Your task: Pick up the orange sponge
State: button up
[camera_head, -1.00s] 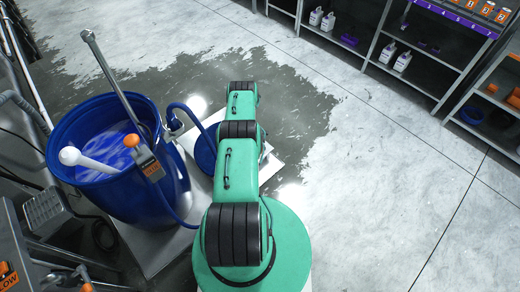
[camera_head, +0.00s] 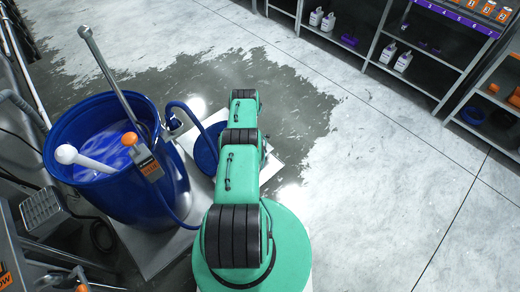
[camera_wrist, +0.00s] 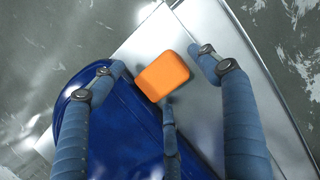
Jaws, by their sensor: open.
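The orange sponge (camera_wrist: 163,76) shows in the wrist view as a rounded block near the middle. It overlaps the edge of a blue round surface (camera_wrist: 118,130) and a pale metal plate (camera_wrist: 205,85); I cannot tell which it rests on. My gripper (camera_wrist: 156,62) is open, with blue-grey fingers to the left and right of the sponge and a middle finger just below it in the picture. The gap to the sponge is hard to judge, and it is not held. In the head view my arm hides the sponge and gripper.
A blue barrel (camera_head: 165,190) of blue liquid stands left of my arm, with a metal pole and white-ended rod. A blue round lid (camera_head: 206,150) lies on a pale platform (camera_head: 275,165). Shelves (camera_head: 428,65) stand at upper right. The floor on the right is clear.

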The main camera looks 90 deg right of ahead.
jog(key=c, duration=1.2)
jog(key=shift+o, duration=0.2)
jog(key=shift+r, duration=0.1)
jog(key=shift+r+p, duration=0.45)
jog(key=shift+r, duration=0.55)
jog(key=shift+r+p, duration=0.3)
jog(key=shift+r, duration=0.5)
jog(key=a+r+p, duration=0.1)
jog(key=a+p, duration=0.6)
jog(key=a, duration=0.9)
jog(key=shift+r, duration=0.1)
jog(key=shift+c, duration=0.5)
